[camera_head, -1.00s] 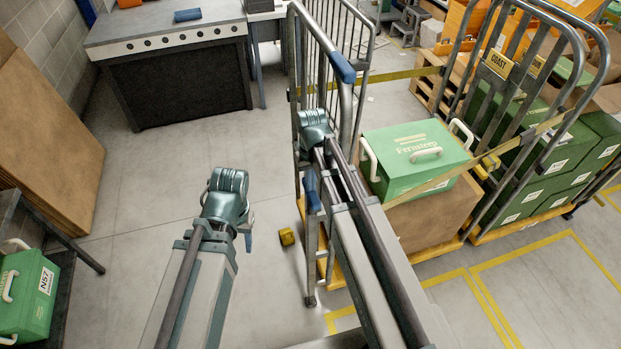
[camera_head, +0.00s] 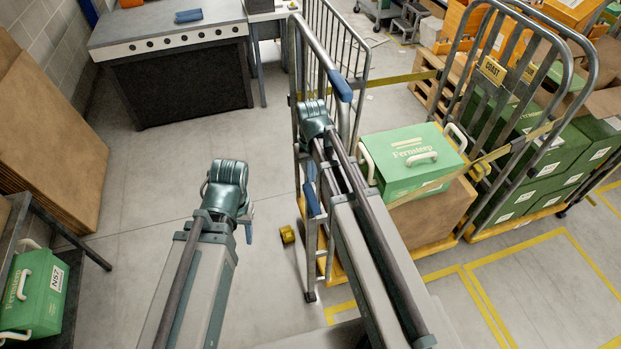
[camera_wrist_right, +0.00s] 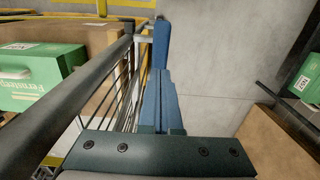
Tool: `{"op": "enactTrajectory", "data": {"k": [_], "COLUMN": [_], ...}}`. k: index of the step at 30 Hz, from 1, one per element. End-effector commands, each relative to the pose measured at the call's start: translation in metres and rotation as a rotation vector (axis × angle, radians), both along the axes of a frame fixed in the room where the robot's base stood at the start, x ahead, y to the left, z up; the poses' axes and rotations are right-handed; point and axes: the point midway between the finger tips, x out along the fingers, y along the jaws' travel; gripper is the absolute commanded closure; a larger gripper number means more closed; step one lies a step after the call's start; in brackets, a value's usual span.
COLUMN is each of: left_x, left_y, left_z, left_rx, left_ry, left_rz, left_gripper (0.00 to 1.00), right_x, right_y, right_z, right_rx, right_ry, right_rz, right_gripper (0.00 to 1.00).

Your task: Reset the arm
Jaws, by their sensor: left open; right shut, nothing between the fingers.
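My left arm reaches forward in the head view. Its wrist bends down, and the left gripper (camera_head: 248,234) shows only as a small blue tip above bare floor, mostly hidden behind the arm. My right arm reaches up beside the roll cage (camera_head: 360,66), its wrist in front of the cage's near end. The right gripper (camera_wrist_right: 160,102) shows in the right wrist view as blue fingers shut together with nothing between them, close to the cage's bars. I cannot tell whether they touch the cage.
A green crate (camera_head: 402,182) sits on a cardboard box (camera_head: 428,221) at the cage. Another green crate (camera_head: 42,290) stands on a dark rack at left. A grey-topped bench (camera_head: 165,32) stands behind. Floor between is clear.

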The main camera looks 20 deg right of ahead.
Motion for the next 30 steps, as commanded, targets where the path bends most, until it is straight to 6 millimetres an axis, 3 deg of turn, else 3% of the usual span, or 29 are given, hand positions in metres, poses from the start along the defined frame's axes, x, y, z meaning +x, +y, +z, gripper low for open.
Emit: {"op": "enactTrajectory", "data": {"k": [8,11,15,21,25,30], "left_x": [0.000,0.000,0.000,0.000,0.000,0.000], "left_y": [0.000,0.000,0.000,0.000,0.000,0.000], "left_z": [-0.008,-0.032,-0.073,-0.111,-0.119,-0.119], "left_rx": [0.000,0.000,0.001,0.003,0.002,0.002], "left_ry": [0.000,0.000,0.000,0.000,0.001,0.001], "left_rz": [0.000,-0.002,-0.006,-0.012,-0.014,-0.014], "left_gripper": [0.50,0.50,0.50,0.50,0.50,0.50], "right_x": [-0.006,-0.028,-0.074,-0.126,-0.141,-0.144], "right_y": [0.005,0.026,0.062,0.094,0.103,0.105], "right_z": [-0.008,-0.032,-0.073,-0.110,-0.118,-0.118], "right_rx": [-0.003,-0.015,-0.047,-0.087,-0.101,-0.106], "right_ry": [0.002,0.009,0.023,0.036,0.040,0.040], "right_rz": [0.011,0.055,0.150,0.256,0.290,0.298], "right_gripper": [1.00,1.00,1.00,1.00,1.00,1.00]}}
